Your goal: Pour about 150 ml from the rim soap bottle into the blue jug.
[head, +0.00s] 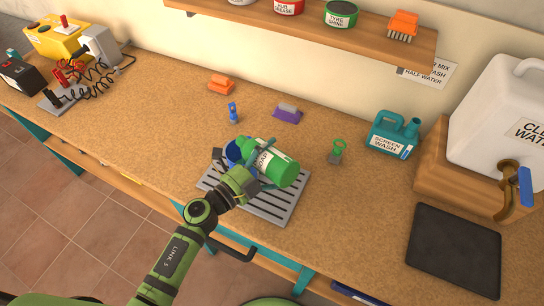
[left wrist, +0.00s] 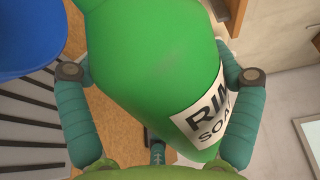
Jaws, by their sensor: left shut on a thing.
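My left gripper (head: 258,174) is shut on the green rim soap bottle (head: 283,169), with its fingers on both sides of the body. The bottle is tipped nearly onto its side, its narrow end toward the blue jug (head: 233,152). The jug is on the grey slatted tray, partly hidden by the bottle and gripper. In the left wrist view the bottle (left wrist: 155,70) fills the middle between my fingers, and the jug (left wrist: 30,35) shows at upper left. The bottle's mouth is hidden, and I cannot see any stream. My right gripper is not in view.
The slatted tray (head: 277,208) lies near the bench's front edge. Behind it are a purple brush (head: 287,115), a small blue item (head: 233,113) and a green-handled tool (head: 337,152). A teal screen wash can (head: 393,137) and a white water container (head: 505,115) stand right.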

